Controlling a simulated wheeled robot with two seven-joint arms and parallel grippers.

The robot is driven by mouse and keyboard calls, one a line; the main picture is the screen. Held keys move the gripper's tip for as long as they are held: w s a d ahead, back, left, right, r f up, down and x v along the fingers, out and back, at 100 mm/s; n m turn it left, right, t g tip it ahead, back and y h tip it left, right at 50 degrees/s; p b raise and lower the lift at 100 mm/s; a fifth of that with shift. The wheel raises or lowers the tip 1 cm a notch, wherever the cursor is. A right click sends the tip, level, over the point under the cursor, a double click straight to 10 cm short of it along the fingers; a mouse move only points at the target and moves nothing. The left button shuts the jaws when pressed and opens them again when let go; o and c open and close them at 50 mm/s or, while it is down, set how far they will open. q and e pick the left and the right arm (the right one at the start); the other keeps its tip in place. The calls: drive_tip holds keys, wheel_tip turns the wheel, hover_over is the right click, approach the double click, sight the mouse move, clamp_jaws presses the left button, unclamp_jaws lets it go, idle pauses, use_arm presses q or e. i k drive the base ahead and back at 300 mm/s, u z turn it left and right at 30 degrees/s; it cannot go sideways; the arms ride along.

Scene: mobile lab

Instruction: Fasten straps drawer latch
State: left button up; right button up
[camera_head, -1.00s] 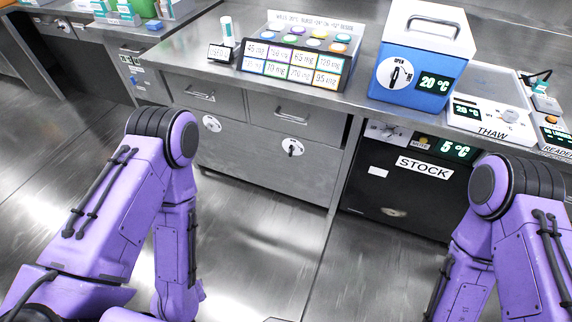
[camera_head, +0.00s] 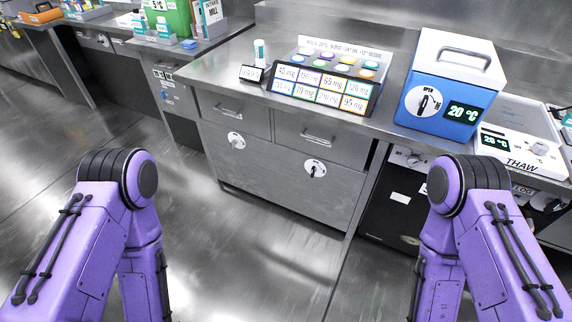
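The grey metal drawer unit stands under the counter in the middle of the head view. It has a left drawer (camera_head: 234,112) and a right drawer (camera_head: 322,138) side by side, each with a bar handle. Below them is a wide front (camera_head: 278,180) with two round white latch dials, a left dial (camera_head: 236,140) and a right dial (camera_head: 314,168), each with a dark knob. The drawers look shut. No straps can be made out. My purple arms come in at both sides, bent downward, apart from the unit. Both grippers are below the picture edge.
On the counter (camera_head: 225,62) stand a dose rack (camera_head: 325,88), a small vial (camera_head: 259,52), a blue and white cooler box (camera_head: 447,90) and a thaw plate (camera_head: 520,155). A black stock fridge (camera_head: 392,205) sits right of the drawers. The floor (camera_head: 235,255) ahead is clear.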

sight(313, 169)
drive_tip(key=z, duration=0.1)
drive_tip(key=i, duration=0.85)
drive_tip(key=z, duration=0.65)
